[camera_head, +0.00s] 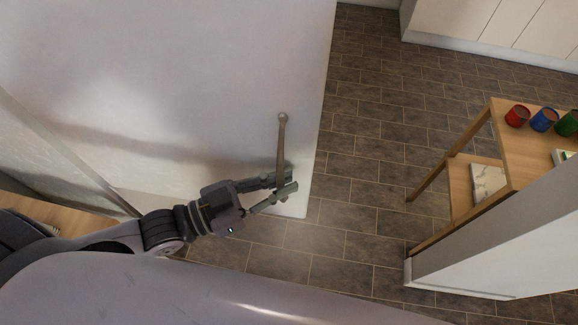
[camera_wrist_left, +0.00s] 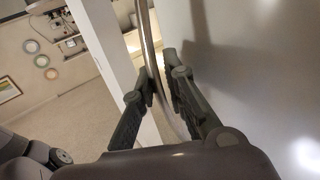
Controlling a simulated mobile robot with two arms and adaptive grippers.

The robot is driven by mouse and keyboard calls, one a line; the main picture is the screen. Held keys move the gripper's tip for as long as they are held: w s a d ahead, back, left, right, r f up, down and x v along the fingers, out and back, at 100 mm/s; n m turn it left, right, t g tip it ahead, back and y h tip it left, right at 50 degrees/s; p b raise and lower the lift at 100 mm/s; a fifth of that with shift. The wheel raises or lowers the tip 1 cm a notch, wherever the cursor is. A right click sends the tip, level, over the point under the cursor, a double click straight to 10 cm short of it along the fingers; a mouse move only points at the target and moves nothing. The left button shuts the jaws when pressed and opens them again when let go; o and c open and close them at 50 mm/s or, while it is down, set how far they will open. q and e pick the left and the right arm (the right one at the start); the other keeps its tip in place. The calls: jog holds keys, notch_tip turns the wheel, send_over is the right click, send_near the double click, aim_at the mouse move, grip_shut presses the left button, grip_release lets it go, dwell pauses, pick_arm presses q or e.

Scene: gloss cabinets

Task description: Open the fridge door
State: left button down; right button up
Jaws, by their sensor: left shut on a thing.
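The fridge door (camera_head: 200,90) is a large, glossy pale panel filling the upper left of the head view. It also fills the right of the left wrist view (camera_wrist_left: 260,80). Its handle (camera_head: 281,145) is a slim metal bar near the door's right edge. In the left wrist view the handle (camera_wrist_left: 149,40) runs down between the fingers. My left gripper (camera_head: 284,183) is shut on the handle near its lower end, with one finger on each side. How far the door stands open is unclear. My right gripper is not in view.
Dark tiled floor (camera_head: 370,130) lies clear to the right of the door. A wooden shelf unit (camera_head: 481,135) with red, blue and green cups stands at the right, beside a white panel (camera_head: 510,245). Pale cabinets (camera_head: 480,20) line the back.

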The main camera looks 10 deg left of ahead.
pick_arm(q)
jog(key=shift+s+r, duration=0.1)
jog(key=shift+s, duration=1.05)
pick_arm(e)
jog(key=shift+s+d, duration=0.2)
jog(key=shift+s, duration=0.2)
pick_arm(q)
jog(key=c, duration=1.9)
grip_release()
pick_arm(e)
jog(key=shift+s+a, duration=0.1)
pick_arm(q)
jog(key=shift+s+a, duration=0.1)
